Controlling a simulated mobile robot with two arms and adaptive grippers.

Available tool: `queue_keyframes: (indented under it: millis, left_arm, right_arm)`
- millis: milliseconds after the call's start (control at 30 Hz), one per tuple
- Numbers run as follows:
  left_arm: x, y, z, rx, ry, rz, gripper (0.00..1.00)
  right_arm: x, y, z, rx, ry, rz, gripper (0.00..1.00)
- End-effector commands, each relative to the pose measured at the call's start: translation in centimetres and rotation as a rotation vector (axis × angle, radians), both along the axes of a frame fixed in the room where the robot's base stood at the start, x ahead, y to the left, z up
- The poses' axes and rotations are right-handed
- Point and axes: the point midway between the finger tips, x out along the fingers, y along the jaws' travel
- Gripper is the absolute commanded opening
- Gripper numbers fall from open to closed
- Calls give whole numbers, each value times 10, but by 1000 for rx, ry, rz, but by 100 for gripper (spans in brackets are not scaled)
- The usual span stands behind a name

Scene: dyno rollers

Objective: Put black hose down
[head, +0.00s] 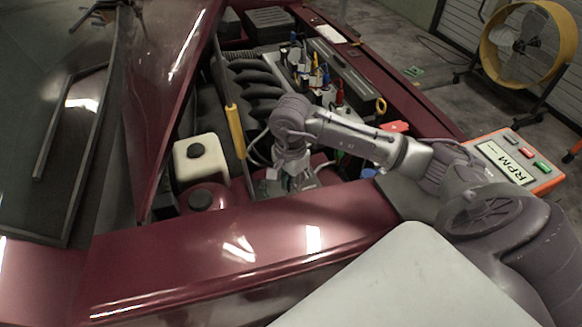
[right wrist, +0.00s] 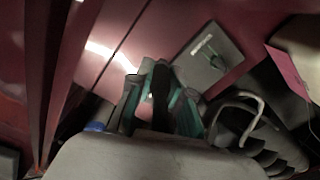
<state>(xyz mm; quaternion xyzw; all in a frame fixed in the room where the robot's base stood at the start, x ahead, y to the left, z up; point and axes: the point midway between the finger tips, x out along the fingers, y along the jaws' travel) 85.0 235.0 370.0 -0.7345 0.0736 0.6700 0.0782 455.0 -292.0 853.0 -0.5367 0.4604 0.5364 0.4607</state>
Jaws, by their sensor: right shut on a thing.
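My right gripper (head: 290,183) reaches down into the open engine bay, just behind the car's dark red front edge. In the right wrist view its teal-lined fingers (right wrist: 161,100) are shut on a dark strip, the black hose (right wrist: 160,85). In the head view the gripper and arm hide most of the hose, and I cannot make out its ends.
A white reservoir (head: 200,158) with a black cap stands left of my right gripper. A yellow stick (head: 235,130) and ribbed black engine pipes (head: 255,85) lie behind. An orange RPM box (head: 515,160) sits at right. A yellow fan (head: 525,45) stands on the floor.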

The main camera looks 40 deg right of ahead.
Motion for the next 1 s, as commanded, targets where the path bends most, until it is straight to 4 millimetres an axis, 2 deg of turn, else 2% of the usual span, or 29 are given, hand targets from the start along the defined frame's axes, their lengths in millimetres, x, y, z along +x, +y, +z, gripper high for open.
queue_keyframes:
  millis: [233,467,700,1000]
  left_arm:
    - [0,0,7,0,0,0,100]
    - [0,0,9,0,0,0,100]
    - [0,0,13,0,0,0,100]
    - [0,0,10,0,0,0,100]
  right_arm:
    - [-2,0,-43,2,5,-18,0]
    - [-1,0,-63,1,2,-15,0]
    - [-2,0,-95,1,4,-14,0]
    - [-1,-1,-98,0,1,-12,0]
